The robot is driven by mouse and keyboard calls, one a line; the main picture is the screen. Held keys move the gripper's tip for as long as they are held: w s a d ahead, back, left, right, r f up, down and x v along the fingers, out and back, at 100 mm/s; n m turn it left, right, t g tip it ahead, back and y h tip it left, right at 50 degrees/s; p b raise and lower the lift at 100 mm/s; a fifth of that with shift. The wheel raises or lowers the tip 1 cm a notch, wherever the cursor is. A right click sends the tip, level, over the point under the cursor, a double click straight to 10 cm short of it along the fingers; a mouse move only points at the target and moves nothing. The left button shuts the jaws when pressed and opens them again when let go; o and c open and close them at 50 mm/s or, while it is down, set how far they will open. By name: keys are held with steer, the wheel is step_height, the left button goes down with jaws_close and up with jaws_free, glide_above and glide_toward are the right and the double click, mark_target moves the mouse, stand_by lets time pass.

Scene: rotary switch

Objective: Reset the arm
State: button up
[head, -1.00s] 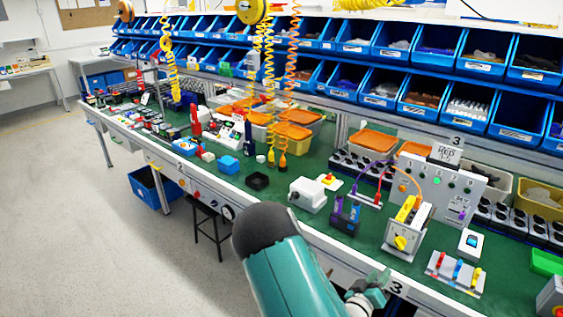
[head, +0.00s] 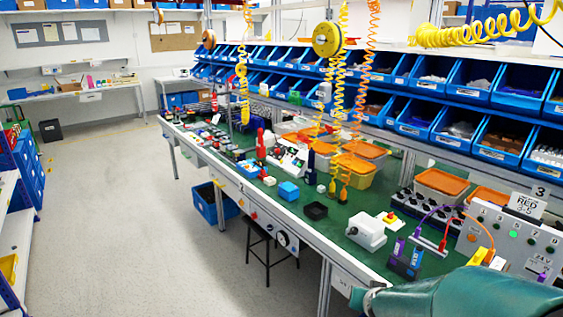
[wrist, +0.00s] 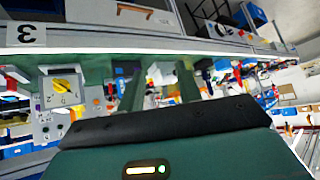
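My teal arm (head: 450,296) reaches in from the lower right corner of the head view, in front of the bench edge. My gripper (wrist: 160,84) shows in the wrist view as two green fingers set apart, with nothing visible held between them. The rotary switch (wrist: 62,86), a yellow knob on a light box, is in the left of the wrist view, apart from the fingers.
The long green-topped bench (head: 268,208) carries several small devices, including a white box (head: 366,231) and a grey panel (head: 520,238). Blue bins (head: 424,80) line its back. A stool (head: 270,246) stands under its edge. The floor to the left (head: 130,200) is open.

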steer(key=s+a+r+n+g, duration=0.1)
steer(key=s+a+r, duration=0.2)
steer(key=s+r, duration=0.4)
steer(key=s+a+r+n+g+y, duration=0.1)
steer(key=s+a+r+n+g, duration=0.1)
steer(key=s+r, duration=0.6)
steer(key=s, duration=0.4)
steer(key=shift+s+a+y, duration=0.3)
steer(key=shift+s+a, duration=0.05)
steer(key=shift+a, duration=0.05)
steer(key=shift+d, duration=0.1)
